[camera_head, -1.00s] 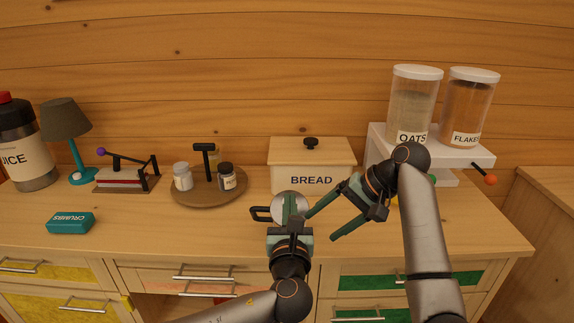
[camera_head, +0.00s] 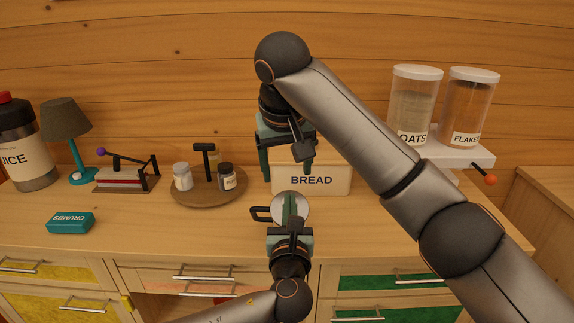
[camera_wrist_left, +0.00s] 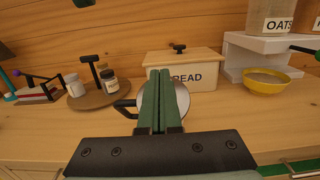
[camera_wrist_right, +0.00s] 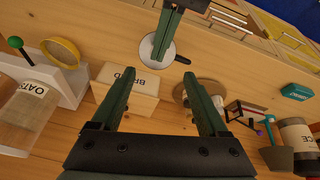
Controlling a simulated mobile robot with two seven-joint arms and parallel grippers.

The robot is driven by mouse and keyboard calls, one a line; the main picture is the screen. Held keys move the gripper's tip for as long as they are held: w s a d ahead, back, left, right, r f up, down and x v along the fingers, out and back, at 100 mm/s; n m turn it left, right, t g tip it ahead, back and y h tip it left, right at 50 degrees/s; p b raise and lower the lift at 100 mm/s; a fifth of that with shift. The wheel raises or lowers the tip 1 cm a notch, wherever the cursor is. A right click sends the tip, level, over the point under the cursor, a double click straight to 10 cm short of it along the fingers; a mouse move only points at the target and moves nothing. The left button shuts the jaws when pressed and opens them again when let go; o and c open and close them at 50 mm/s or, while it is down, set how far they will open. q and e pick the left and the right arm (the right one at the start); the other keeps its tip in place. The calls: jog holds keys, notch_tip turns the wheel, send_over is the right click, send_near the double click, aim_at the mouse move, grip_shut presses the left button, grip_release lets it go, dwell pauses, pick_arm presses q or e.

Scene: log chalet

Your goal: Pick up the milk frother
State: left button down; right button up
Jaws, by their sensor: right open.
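The milk frother appears to be the round silver vessel with a black loop handle (camera_head: 262,214) near the counter's front edge. It also shows in the left wrist view (camera_wrist_left: 182,100) and the right wrist view (camera_wrist_right: 147,48). My left gripper (camera_head: 290,205) has its fingers close together over the middle of the vessel and appears shut on it; the exact contact is hidden. My right gripper (camera_head: 288,182) is open and empty, raised in front of the bread box (camera_head: 312,181), with its fingers pointing down. Its two fingers spread wide in the right wrist view (camera_wrist_right: 160,85).
A round turntable (camera_head: 208,198) with jars stands left of the bread box. A white shelf (camera_head: 455,155) with canisters and a yellow bowl (camera_wrist_left: 268,87) are at right.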

pick_arm(q)
jog(key=shift+a+f, duration=0.15)
jog(key=shift+f, duration=0.55)
pick_arm(e)
send_over(279, 215)
jog(key=s+d, duration=0.2)
jog(key=d, duration=0.1)
jog(key=f, duration=1.1)
jog(key=shift+s+a, duration=0.15)
jog(key=shift+a, duration=0.1)
grip_shut()
pick_arm(q)
jog(key=shift+w+r, duration=0.15)
jog(key=shift+r, duration=0.55)
pick_arm(e)
jog(key=shift+f, duration=0.1)
pick_arm(q)
jog(key=shift+r, duration=0.1)
